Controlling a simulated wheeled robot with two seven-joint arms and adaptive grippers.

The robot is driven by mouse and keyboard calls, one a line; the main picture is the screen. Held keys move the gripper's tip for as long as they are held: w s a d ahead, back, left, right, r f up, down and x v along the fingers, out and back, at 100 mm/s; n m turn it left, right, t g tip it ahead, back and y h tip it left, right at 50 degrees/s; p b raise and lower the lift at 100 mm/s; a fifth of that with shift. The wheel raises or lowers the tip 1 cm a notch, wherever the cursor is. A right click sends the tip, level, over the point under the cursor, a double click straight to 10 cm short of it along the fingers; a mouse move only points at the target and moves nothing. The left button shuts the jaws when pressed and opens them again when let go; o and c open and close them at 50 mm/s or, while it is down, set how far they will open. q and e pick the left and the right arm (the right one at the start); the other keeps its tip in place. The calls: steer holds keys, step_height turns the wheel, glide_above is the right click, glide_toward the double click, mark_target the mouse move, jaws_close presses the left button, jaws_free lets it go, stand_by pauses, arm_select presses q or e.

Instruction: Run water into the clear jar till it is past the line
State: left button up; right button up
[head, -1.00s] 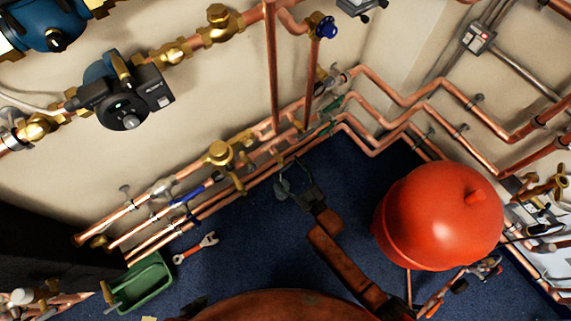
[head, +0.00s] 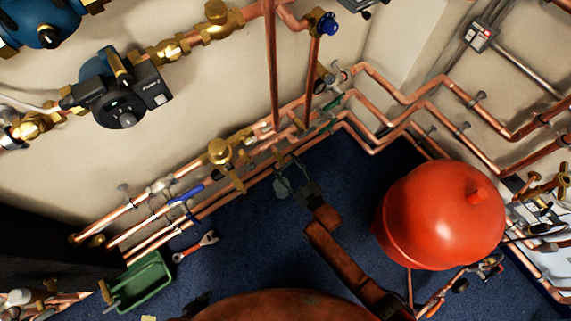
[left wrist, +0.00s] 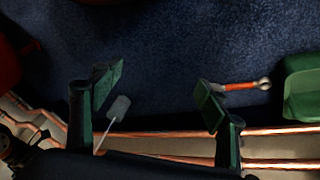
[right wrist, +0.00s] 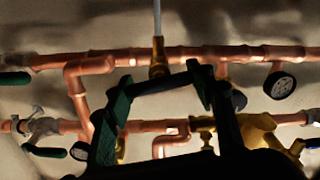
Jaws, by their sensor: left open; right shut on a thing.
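A small grey rounded piece on a thin stem (left wrist: 120,107) shows beyond the fingers. In the right wrist view my right gripper (right wrist: 157,85) is in front of copper pipes, below a brass fitting (right wrist: 158,62) with a pale vertical line above it.
A red-handled wrench (head: 195,247) and a green tray (head: 145,283) lie left on the floor. Copper pipes (head: 200,203) run low along the wall. A gauge (right wrist: 281,85) is right of my right gripper.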

steer(key=shift+c, duration=0.7)
steer(key=shift+r+m+p, duration=0.1)
steer(key=shift+m+p, duration=0.25)
steer(key=shift+m, duration=0.35)
steer(key=shift+c, duration=0.2)
arm_select(q)
steer(key=shift+s+a+r+g, duration=0.4)
steer(key=shift+s+a+r, duration=0.2)
steer(key=shift+s+r, duration=0.15)
arm_select(e)
steer(key=shift+o, duration=0.2)
steer(key=shift+m, duration=0.9)
steer(key=o, duration=1.2)
steer(key=shift+c, duration=0.2)
arm_select(q)
steer(key=shift+d, duration=0.1)
